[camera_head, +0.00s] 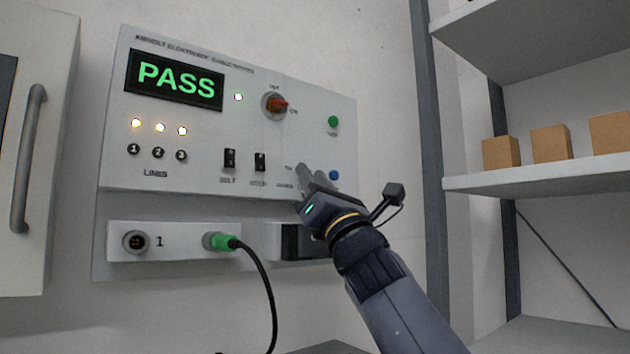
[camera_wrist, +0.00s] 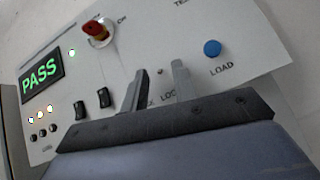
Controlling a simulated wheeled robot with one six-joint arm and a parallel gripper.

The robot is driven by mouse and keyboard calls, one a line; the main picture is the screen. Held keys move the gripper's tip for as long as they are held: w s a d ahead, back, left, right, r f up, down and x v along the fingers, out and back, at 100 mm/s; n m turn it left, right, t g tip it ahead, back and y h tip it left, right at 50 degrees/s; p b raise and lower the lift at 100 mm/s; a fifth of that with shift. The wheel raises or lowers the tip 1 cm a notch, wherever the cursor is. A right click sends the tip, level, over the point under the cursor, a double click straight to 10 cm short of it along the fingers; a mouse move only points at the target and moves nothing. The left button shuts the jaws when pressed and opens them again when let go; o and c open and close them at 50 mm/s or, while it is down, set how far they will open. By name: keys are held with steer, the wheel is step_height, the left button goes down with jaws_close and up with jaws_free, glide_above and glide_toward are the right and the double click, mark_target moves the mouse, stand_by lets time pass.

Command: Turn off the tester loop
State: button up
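The grey tester panel (camera_head: 215,150) is on the wall, its display (camera_head: 175,80) reading a green PASS. My gripper (camera_head: 318,178) is in front of its lower right part, fingers toward the panel. In the wrist view the two fingers (camera_wrist: 161,70) stand apart with nothing held between them. Two black rocker switches (camera_head: 230,159) (camera_head: 260,162) sit to the left of my gripper.
A red rotary knob (camera_head: 276,104), a green button (camera_head: 333,121) and a blue button (camera_head: 335,175) are on the panel. A green plug (camera_head: 220,242) with a black cable is below. A shelf upright (camera_head: 432,150) stands right; a cabinet handle (camera_head: 28,160) is left.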

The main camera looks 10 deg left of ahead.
steer(key=b+v, duration=0.2)
steer(key=v, duration=0.8)
steer(key=shift+s+d+f+b, duration=0.2)
steer(key=shift+f+b, duration=0.1)
steer(key=shift+r, duration=0.1)
steer(key=p+x, duration=0.2)
steer(key=x, duration=0.8)
steer(key=shift+w+a+r+p, duration=0.2)
steer(key=shift+r+p, duration=0.05)
steer(key=shift+p, duration=0.1)
steer(key=shift+f, duration=0.1)
